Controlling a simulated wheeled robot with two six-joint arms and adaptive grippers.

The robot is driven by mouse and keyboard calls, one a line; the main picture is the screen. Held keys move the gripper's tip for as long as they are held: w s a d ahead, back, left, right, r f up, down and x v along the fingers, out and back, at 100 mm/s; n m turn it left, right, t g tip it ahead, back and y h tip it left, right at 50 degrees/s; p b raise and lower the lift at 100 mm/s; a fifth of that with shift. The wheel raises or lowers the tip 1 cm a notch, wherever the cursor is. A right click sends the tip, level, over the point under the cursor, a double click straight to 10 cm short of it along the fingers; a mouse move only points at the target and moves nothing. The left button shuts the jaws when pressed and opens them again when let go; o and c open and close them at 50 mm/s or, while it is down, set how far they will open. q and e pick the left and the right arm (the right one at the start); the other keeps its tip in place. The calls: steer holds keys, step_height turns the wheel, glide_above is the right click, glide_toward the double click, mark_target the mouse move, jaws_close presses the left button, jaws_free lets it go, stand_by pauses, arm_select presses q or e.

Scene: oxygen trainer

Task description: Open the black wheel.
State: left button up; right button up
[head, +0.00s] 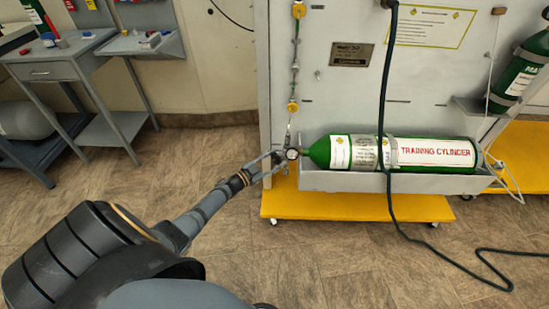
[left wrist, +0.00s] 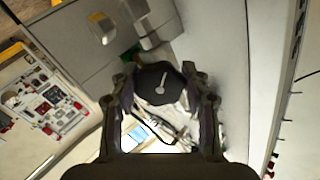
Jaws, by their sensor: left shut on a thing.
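The black wheel (left wrist: 153,82) is a dark faceted knob with a pale pointer mark on its face. In the left wrist view it sits between the two fingers of my left gripper (left wrist: 160,92), which is shut on it. In the head view my left gripper (head: 276,160) reaches the valve end of the green training cylinder (head: 318,152), which lies on its side. A small round gauge (head: 292,154) shows beside the fingertips. My right gripper is not in view.
The cylinder lies in a grey tray (head: 345,182) on a panel with a yellow base (head: 300,207). A dark hose (head: 383,110) hangs in front of the cylinder and trails over the floor. A grey side table (head: 60,70) stands at the left. The floor between is clear.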

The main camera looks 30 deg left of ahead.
arm_select(q)
steer(key=n+p, duration=0.1)
steer(key=n, duration=0.3)
steer(key=shift+d+f+n+p, duration=0.15)
steer(key=shift+n+p, duration=0.3)
steer(key=shift+n, duration=1.35)
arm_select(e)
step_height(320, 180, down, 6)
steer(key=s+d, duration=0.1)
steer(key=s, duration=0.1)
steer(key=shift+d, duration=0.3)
arm_select(q)
steer(key=shift+s, duration=0.1)
steer(key=o, duration=1.2)
steer(key=shift+c, duration=0.2)
steer(key=shift+s, duration=0.3)
steer(key=v, duration=1.1)
